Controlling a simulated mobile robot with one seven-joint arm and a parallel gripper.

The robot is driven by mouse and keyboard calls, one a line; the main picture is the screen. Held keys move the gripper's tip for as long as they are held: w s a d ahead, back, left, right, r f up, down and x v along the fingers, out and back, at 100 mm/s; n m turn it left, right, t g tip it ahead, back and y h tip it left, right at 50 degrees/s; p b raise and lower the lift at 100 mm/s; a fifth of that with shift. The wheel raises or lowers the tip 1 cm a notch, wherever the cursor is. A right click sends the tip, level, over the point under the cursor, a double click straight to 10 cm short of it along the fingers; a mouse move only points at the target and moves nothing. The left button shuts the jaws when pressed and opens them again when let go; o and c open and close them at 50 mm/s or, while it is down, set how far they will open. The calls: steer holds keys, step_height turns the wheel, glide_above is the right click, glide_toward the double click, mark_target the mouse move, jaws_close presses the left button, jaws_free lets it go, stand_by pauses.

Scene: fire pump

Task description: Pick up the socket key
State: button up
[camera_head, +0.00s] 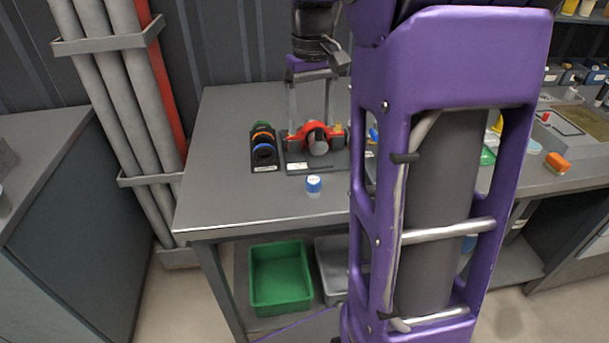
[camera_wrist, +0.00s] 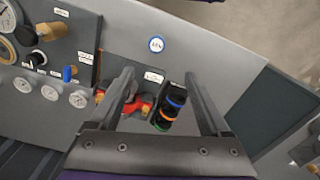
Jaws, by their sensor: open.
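I cannot make out with certainty which thing is the socket key. A small blue piece (camera_head: 373,135), partly behind my arm, stands right of the red pump in the head view; a blue upright piece (camera_wrist: 67,74) shows by the gauge panel in the wrist view. My gripper (camera_head: 311,122) is open and points down over the bench at the red pump body (camera_head: 318,139). In the wrist view its fingers (camera_wrist: 158,78) stand apart, with the red pump (camera_wrist: 137,106) and a black rack of coloured rings (camera_wrist: 168,110) beyond them. I see nothing held.
The ring rack (camera_head: 263,148) stands left of the pump base (camera_head: 300,168). The bench (camera_head: 230,110) is clear at left. A green bin (camera_head: 281,277) sits below. The gauge panel (camera_wrist: 52,100) lies left in the wrist view.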

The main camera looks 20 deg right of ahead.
steer(key=b, duration=0.2)
glide_toward(313, 179)
steer(key=f, duration=0.5)
steer(key=shift+a+f, duration=0.1)
steer(key=shift+a, duration=0.15)
steer(key=f, duration=0.1)
steer(key=f+b, duration=0.1)
steer(key=f, duration=0.3)
steer(key=shift+d+f, duration=0.15)
steer(key=shift+d, duration=0.15)
jaws_close()
